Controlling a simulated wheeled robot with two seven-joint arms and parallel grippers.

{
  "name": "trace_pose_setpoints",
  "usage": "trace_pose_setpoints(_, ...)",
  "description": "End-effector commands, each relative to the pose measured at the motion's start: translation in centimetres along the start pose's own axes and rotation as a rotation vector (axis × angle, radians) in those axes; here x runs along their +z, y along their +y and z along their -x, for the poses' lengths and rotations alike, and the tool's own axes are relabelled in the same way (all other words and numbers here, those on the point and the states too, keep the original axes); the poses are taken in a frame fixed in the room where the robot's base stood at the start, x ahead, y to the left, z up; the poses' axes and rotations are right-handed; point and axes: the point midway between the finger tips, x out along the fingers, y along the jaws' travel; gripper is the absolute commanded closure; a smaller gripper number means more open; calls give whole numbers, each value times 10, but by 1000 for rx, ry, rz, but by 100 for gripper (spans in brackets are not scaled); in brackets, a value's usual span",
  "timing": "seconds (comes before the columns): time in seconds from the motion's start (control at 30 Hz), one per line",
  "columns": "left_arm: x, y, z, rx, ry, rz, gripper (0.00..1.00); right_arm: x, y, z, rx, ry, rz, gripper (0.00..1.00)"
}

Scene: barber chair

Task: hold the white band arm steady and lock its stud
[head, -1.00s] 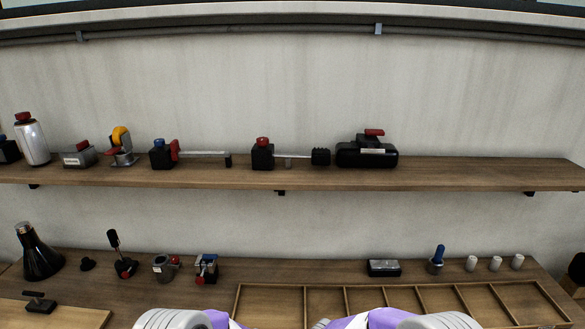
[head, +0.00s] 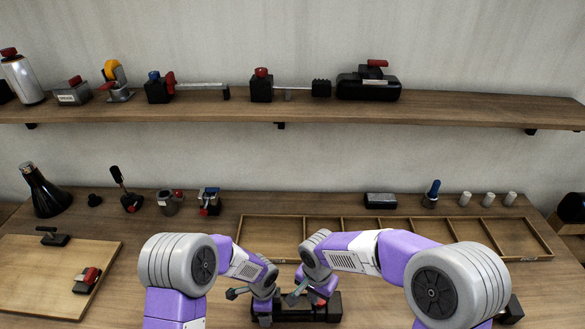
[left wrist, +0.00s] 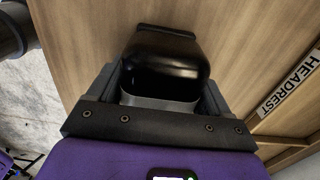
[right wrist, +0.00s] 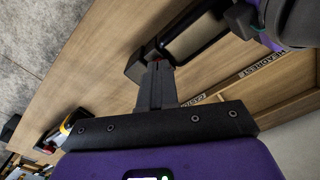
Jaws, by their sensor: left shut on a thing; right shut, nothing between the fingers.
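A black fixture (head: 320,308) with a red part on top sits on the bench at the front centre of the head view, partly covered by both my grippers. My left gripper (left wrist: 160,85) is shut on a black rounded piece (left wrist: 165,62) with a pale grey lower edge. My right gripper (right wrist: 155,80) is shut and empty. Its fingertips are close beside a black frame-like part (right wrist: 190,38); I cannot tell whether they touch. In the head view the right gripper (head: 300,292) is over the fixture's red part. I cannot make out the white band arm or its stud clearly.
A divided wooden tray (head: 395,224) lies behind the fixture; a HEADREST label (left wrist: 291,84) shows in the left wrist view. A wooden board (head: 40,275) with small clamps is at left. Several fixtures stand along the bench's back and the shelf (head: 450,108) above.

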Motion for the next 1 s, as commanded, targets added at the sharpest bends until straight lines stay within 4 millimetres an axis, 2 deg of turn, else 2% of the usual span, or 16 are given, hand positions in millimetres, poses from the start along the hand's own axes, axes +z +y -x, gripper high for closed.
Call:
trace_pose_setpoints(0.2, 2, 0, -1, 1, -2, 6, 80, 0, 0, 1, 0, 0, 0, 100)
trace_pose_setpoints(0.33, 2, 0, -1, 1, -2, 6, 80, -6, 8, 10, 0, 0, -2, 100)
trace_pose_setpoints(0.47, 2, 0, 0, 0, -2, 6, 80, -6, 8, 5, 3, -3, 1, 100)
trace_pose_setpoints(1.0, 1, -1, 0, -1, -1, 4, 80, -6, 8, -54, 3, -2, 1, 100)
